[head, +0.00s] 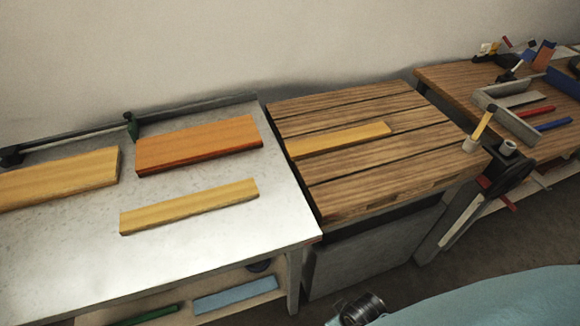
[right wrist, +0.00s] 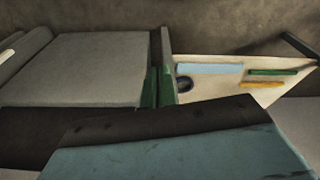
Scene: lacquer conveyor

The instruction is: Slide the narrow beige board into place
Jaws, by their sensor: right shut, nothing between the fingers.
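Two narrow beige-yellow boards show in the head view. One (head: 190,206) lies flat at a slant on the pale bench top; the other (head: 338,139) lies along the slatted wooden table top (head: 390,165). I cannot tell which one the task means. Neither gripper shows in the head view, and nothing touches either board. In the right wrist view, a dark and teal mass fills the bottom, likely part of my own body. My right gripper is shut and empty, its fingertips not clearly made out. Neither narrow board on the work tops shows there.
An orange board (head: 199,145) and a wider yellow board (head: 62,178) lie on the pale bench (head: 60,265). A blue board (head: 236,295) lies on the lower shelf, also visible in the right wrist view (right wrist: 210,69).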

